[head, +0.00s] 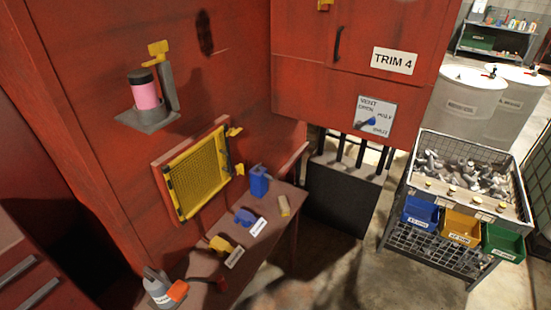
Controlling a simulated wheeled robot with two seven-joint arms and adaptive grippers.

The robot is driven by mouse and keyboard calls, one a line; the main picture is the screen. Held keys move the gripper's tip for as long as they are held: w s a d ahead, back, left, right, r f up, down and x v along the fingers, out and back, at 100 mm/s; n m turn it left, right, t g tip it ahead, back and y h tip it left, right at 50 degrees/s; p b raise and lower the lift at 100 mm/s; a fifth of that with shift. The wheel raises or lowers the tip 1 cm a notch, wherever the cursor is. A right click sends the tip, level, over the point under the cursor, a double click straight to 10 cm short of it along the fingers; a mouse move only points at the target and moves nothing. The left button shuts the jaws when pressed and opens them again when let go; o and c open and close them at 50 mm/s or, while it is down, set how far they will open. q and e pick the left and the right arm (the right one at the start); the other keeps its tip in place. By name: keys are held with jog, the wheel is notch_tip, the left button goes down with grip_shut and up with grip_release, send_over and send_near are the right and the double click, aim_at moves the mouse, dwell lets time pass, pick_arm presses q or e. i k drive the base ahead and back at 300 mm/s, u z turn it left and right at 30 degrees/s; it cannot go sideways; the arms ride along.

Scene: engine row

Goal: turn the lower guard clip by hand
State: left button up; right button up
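The yellow mesh guard (200,172) sits upright in a red frame on the red machine wall, left of centre. The lower guard clip (239,169) is a small yellow tab at the guard's right edge. The exact angle of the lower clip is too small to tell. Neither of my grippers is in view, and nothing touches the clips.
Below the guard, a narrow shelf (268,240) holds a blue block (259,181), a tan cylinder (284,206), and blue and yellow labelled pieces. A pink canister (144,92) stands on a bracket above. A wire-sided bin (406,205) stands at the right.

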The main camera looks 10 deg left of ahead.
aim_at(240, 170)
jog(key=i, duration=0.7)
jog(key=u, duration=0.7)
jog(key=i, duration=0.5)
jog(key=u, duration=0.5)
